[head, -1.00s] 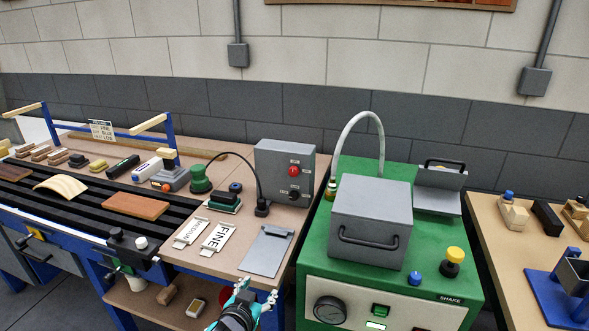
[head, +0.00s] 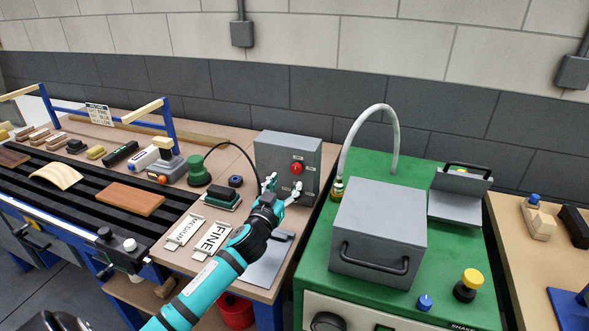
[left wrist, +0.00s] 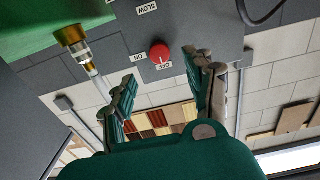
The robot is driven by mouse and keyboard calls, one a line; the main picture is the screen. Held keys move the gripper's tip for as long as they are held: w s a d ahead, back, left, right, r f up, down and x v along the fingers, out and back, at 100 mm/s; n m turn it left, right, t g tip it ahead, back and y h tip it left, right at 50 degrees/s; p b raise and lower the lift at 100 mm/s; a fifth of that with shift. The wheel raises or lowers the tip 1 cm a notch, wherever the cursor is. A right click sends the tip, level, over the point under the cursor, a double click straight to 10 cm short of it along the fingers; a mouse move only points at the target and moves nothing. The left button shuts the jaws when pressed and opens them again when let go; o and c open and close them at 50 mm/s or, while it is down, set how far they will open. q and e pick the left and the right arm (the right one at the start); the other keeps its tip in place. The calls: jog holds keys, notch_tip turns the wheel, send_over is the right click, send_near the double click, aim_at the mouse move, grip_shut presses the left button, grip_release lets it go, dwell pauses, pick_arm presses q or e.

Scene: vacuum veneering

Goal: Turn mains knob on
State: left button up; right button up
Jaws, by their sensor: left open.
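The red mains knob (head: 296,168) sits on the front of a grey control box (head: 272,147) on the wooden bench. In the left wrist view the red knob (left wrist: 159,53) lies beyond the fingers, between their lines, with ON and OFF labels beside it. Its pale mark appears to face OFF. My left gripper (head: 283,187) is open and empty, in front of the box and just below the red knob in the head view. Its two green fingers (left wrist: 162,75) are apart and do not visibly touch the knob. The box's lower black knob is hidden behind the fingers. My right gripper is not in view.
A green machine (head: 312,257) with a grey lidded box (head: 377,229) and a pale hose (head: 370,118) stands to the right. A green tool (head: 199,173) with a black cord is left of the control box. MEDIUM and FINE plates (head: 211,237) lie near my arm.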

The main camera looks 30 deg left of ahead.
aim_at(296, 170)
pick_arm(q)
jog(key=x, duration=0.6)
jog(key=shift+w+r, duration=0.1)
jog(key=shift+w+p, duration=0.3)
jog(key=shift+w, duration=0.1)
jog(key=shift+w+a, duration=0.15)
jog(key=shift+w, duration=0.05)
grip_shut()
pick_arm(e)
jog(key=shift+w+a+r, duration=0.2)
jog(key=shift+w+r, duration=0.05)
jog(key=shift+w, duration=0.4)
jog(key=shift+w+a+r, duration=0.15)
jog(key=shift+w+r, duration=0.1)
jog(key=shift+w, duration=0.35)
